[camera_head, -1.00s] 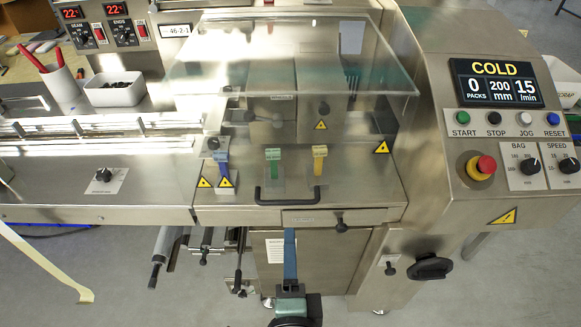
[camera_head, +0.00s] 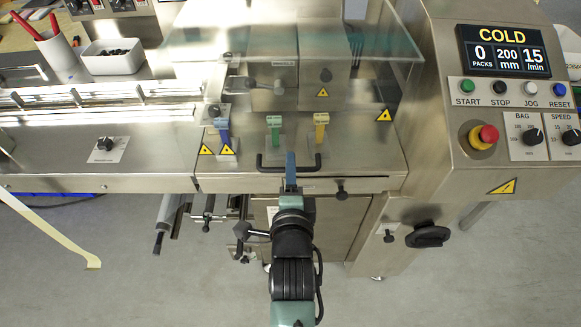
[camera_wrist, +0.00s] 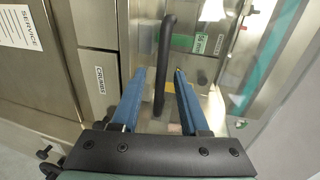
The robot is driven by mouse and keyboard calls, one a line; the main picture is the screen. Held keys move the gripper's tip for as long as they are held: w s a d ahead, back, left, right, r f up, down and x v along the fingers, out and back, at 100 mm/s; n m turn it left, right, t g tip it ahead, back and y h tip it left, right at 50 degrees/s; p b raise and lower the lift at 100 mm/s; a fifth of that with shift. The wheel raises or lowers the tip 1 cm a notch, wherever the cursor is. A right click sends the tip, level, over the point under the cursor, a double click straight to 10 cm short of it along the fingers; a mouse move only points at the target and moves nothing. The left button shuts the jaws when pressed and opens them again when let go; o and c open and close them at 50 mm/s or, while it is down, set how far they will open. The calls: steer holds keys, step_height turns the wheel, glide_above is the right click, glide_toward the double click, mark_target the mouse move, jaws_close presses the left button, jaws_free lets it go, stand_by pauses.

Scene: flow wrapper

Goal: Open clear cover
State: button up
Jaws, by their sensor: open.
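The clear cover (camera_head: 375,47) is a transparent panel over the middle of the machine, and it looks closed. Its black bar handle (camera_head: 262,165) runs along the low front edge. In the wrist view the handle (camera_wrist: 164,50) runs lengthwise up the picture. My gripper (camera_head: 291,158) is at the middle of the handle. In the wrist view my gripper (camera_wrist: 160,73) is open, with one blue finger on each side of the handle. Gaps seem to show between the fingers and the bar. My finger hides the middle of the handle in the head view.
Green (camera_head: 274,122) and yellow (camera_head: 320,120) levers stand behind the handle, and a blue lever (camera_head: 222,125) is left of it. The control panel (camera_head: 515,85) with a red stop button (camera_head: 488,134) is at right. A black handwheel (camera_head: 427,237) juts out low right.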

steer(key=shift+w, duration=0.45)
jaws_close()
stand_by(1.2)
